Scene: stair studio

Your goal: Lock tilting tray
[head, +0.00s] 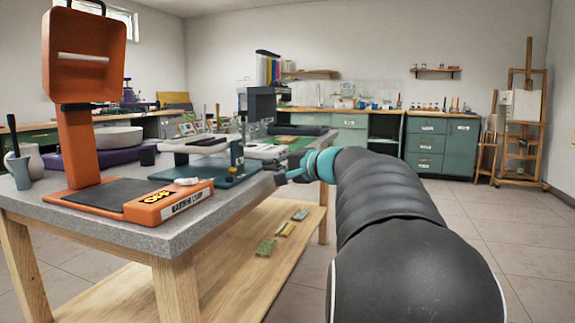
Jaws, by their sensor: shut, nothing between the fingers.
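My gripper (280,179) is small in the head view, at the right edge of the grey worktable (110,226). Its fingers point left and look shut with nothing held. To its left stands a teal-based device (216,174) with pale, flat, tray-like parts (195,147) raised above the base. These may be the tilting tray, but I cannot tell for certain. Their tilt and any lock are too small to make out. The gripper appears close to the device's right side; whether it touches is unclear.
An orange stand (78,130) with a square head and dark base plate fills the table's near left. A grey upright machine (262,105) stands behind the teal device. A wooden lower shelf (225,260) holds small items. Open floor (480,215) lies to the right.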

